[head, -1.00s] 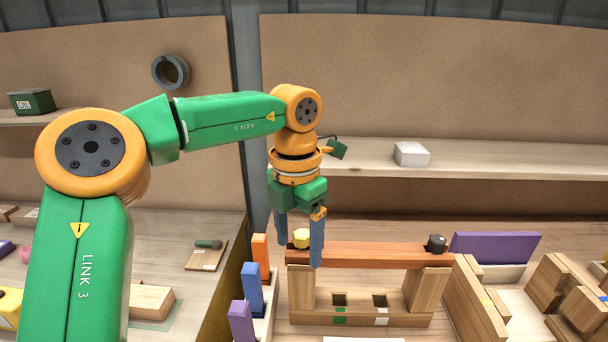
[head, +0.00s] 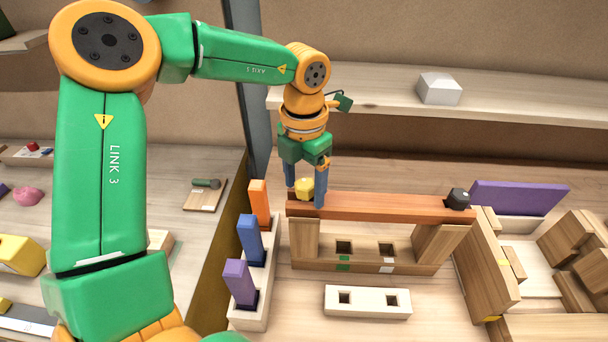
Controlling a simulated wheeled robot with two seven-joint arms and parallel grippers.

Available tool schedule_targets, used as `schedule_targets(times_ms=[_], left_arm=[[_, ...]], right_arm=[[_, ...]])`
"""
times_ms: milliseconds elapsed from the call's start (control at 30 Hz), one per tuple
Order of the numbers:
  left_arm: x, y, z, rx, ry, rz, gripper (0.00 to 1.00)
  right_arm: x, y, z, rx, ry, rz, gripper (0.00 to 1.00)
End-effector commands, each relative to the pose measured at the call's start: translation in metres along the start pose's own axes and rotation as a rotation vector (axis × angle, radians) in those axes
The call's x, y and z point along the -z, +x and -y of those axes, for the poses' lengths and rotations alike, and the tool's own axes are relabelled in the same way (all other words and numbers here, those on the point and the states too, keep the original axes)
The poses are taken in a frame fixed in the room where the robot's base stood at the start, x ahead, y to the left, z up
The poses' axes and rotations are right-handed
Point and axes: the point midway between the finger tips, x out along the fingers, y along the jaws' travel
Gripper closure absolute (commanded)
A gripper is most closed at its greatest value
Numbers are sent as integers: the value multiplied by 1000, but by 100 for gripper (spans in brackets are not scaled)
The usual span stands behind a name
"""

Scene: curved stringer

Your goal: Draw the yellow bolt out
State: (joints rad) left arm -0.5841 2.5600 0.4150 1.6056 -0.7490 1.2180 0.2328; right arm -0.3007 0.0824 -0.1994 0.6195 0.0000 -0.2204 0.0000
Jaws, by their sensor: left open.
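The yellow bolt (head: 304,187) shows its head at the left end of the orange-brown beam (head: 385,207). The beam lies across two wooden posts on a base with two square holes. My left gripper (head: 306,196) points down with its blue fingers apart, one on either side of the yellow bolt head. I cannot tell whether the fingers touch it. The bolt's shank is hidden in the beam. A black bolt (head: 458,199) stands at the beam's right end. My right gripper is not in view.
A white block with two square holes (head: 367,301) lies in front of the beam. A pale rack (head: 251,315) with orange, blue and purple pieces stands at left. A purple panel (head: 518,198) and wooden blocks (head: 570,237) stand at right.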

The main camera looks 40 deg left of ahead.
Motion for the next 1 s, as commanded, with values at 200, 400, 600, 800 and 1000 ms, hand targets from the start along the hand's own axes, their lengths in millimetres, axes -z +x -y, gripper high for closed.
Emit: schedule_targets(times_ms=[200,400,600,800,1000], left_arm=[[0,0,0,0,0,0,63],[0,0,0,1,0,0,100],[0,4,1,1,-204,2,100],[0,-1,1,1,-304,1,100],[0,1,2,1,-477,2,100]], right_arm=[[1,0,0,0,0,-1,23],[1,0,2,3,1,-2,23],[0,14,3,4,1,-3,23],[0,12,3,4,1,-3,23],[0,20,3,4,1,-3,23]])
